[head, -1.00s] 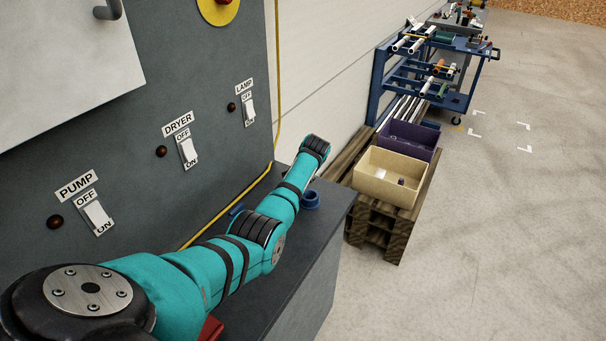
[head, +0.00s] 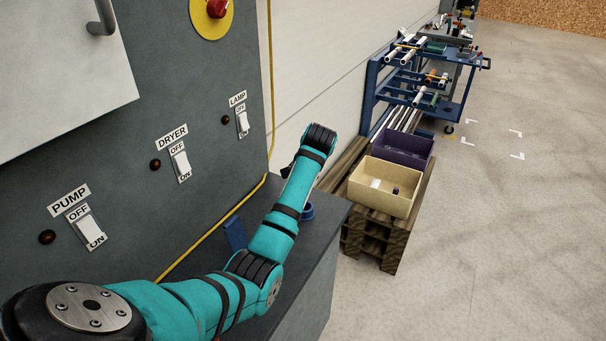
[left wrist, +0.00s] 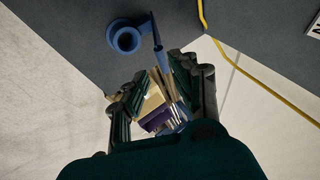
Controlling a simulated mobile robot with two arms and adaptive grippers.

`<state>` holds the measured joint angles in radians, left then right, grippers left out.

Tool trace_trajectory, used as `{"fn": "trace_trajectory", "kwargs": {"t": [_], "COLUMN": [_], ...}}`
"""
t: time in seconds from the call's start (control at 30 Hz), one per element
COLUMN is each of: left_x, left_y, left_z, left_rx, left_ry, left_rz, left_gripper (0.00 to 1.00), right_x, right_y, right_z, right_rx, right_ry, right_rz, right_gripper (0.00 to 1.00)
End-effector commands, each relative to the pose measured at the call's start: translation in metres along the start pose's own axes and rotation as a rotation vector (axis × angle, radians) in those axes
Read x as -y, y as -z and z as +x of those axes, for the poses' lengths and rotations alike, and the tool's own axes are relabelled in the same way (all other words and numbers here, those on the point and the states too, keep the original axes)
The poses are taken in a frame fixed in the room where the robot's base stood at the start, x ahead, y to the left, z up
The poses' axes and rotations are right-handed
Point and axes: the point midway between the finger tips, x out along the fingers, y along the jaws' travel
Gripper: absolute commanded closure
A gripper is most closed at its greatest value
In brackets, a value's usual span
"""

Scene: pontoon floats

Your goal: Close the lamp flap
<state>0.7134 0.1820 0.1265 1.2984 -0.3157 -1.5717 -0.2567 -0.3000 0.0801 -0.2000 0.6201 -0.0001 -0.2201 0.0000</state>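The LAMP switch (head: 242,123), a small white rocker under its label, is on the grey panel, with a dark round light beside it. A pale door with a handle (head: 60,75) is at the upper left of the panel; I cannot tell whether it is the lamp flap. My left arm reaches over the bench, its wrist to the right of and below the LAMP switch. In the left wrist view my left gripper (left wrist: 155,75) is open with nothing between its fingers. In the head view the wrist mostly hides it. My right gripper is out of view.
A dark bench (head: 310,265) lies under the arm, with a blue ring-shaped holder (left wrist: 125,38) on it. PUMP (head: 87,231) and DRYER (head: 181,165) switches are left of LAMP. A yellow cable (head: 215,230) runs along the panel. Cream (head: 372,205) and purple bins stand on a pallet.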

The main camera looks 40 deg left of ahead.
Motion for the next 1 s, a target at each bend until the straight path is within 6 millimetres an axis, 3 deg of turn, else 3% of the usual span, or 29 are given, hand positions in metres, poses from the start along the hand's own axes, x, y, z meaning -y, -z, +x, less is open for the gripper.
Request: {"fn": "trace_trajectory", "kwargs": {"t": [0.13, 0.27, 0.37, 0.47, 0.57, 0.73, 0.9, 1.0], "left_x": [0.0, -0.003, -0.011, -0.012, 0.003, 0.048, 0.081, 0.086], "left_y": [0.0, -0.002, -0.009, -0.016, -0.026, -0.054, -0.077, -0.077], "left_z": [0.0, 0.005, 0.019, 0.028, 0.026, 0.004, -0.02, -0.025], "left_rx": [0.0, -0.018, -0.089, -0.219, -0.378, -0.665, -0.834, -0.862], "left_ry": [0.0, -0.03, -0.145, -0.306, -0.446, -0.599, -0.653, -0.662], "left_rz": [0.0, -0.022, -0.111, -0.259, -0.418, -0.65, -0.755, -0.77], "left_gripper": [0.73, 0.89, 1.0, 1.0, 1.0, 1.0, 1.0, 1.0], "right_x": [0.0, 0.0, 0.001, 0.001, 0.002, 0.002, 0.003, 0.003], "right_y": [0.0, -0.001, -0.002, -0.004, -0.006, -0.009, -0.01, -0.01], "right_z": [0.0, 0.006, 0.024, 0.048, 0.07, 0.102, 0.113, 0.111], "right_rx": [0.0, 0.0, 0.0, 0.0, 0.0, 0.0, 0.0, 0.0], "right_ry": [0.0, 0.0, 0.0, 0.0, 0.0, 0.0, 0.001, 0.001], "right_rz": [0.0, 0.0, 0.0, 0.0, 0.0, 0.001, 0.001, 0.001], "right_gripper": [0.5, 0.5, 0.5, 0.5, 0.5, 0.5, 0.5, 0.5]}}
